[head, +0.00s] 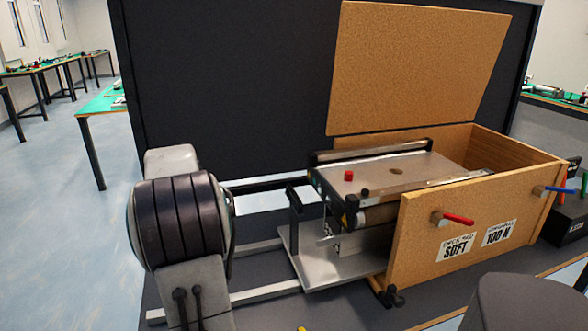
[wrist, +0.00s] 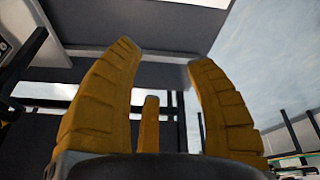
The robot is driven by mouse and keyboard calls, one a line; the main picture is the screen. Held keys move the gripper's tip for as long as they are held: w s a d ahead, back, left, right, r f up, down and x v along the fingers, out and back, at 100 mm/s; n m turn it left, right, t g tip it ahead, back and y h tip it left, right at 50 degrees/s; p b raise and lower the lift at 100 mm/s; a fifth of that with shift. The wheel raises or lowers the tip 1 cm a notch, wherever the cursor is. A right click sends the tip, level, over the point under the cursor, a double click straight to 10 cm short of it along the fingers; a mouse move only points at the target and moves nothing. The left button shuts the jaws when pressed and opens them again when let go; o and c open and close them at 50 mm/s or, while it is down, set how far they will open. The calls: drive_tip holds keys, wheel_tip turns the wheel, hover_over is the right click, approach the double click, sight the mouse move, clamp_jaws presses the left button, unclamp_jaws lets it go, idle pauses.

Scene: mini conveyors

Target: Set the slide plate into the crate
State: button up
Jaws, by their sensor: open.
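The wooden crate (head: 420,235) stands open on the right in the head view, with its tan lid panel (head: 420,70) raised behind it. A flat grey metal plate (head: 420,172) with a red knob and a round hole lies level, partly across the crate's left part. A lower silver plate (head: 318,272) with an upright black handle sits left of the crate. I cannot tell which one is the slide plate.
Two metal rails (head: 258,296) run left from the crate over the dark bench top. A red lever (head: 458,218) and a blue lever (head: 558,190) stick out from the crate's front. A dark panel (head: 235,80) stands behind. Green-topped tables (head: 100,100) are farther left, with clear floor between.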

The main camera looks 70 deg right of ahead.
drive_tip(key=s+d+r+m+p, duration=0.1)
drive_tip(key=s+d+r+p, duration=0.1)
drive_tip(key=s+d+p, duration=0.2)
drive_tip(key=s+d+r+m+g+h+p, duration=0.1)
drive_tip(key=s+d+r+p, duration=0.1)
drive_tip(key=s+d, duration=0.6)
drive_tip(key=s+d+r+m+p, duration=0.1)
drive_tip(key=s+d+p, duration=0.4)
drive_tip(key=d, duration=0.8)
drive_tip(key=shift+s+d+r+m+h+p, duration=0.25)
drive_tip(key=shift+s+r+m+h+p, duration=0.15)
drive_tip(key=shift+s+r, duration=0.1)
drive_tip(key=shift+p+x, duration=1.75)
drive_tip(key=shift+x, duration=1.5)
drive_tip(key=shift+s, duration=0.15)
clamp_jaws()
